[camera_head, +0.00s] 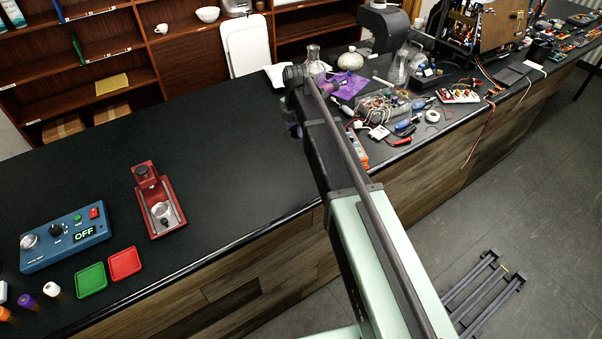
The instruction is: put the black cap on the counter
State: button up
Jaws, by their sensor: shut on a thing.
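My arm reaches from the lower right up over the counter (237,165). A small part of my gripper (293,128) shows past the left side of the arm, above the counter. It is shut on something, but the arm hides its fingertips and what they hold. I cannot make out a black cap there. At the left, a red device (160,200) lies on the counter with a dark round knob (142,171) at its far end and a clear or silvery cup (162,211) at its near end. I cannot tell whether the dark round part is the cap.
A blue control box (65,236) with an OFF display, a green tray (91,280) and a red tray (125,263) are at the left. Tools and wires (385,105) crowd the right side. The counter between the red device and my arm is bare.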

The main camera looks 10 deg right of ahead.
aim_at(298, 172)
notch_tip(298, 172, down, 18)
jog(key=b, duration=1.5)
jog(key=shift+b, duration=0.35)
jog(key=shift+r+p, duration=0.3)
jog(key=shift+r, duration=0.05)
jog(key=shift+f+b, duration=0.3)
jog(key=o, duration=1)
jog(key=shift+r, duration=0.1)
jog(key=shift+o, duration=0.2)
notch_tip(298, 172, up, 13)
jog(key=p, duration=1.3)
jog(key=s+m, duration=2.4)
jog(key=s, duration=0.5)
jog(key=shift+f+m, duration=0.3)
jog(key=shift+f, duration=0.05)
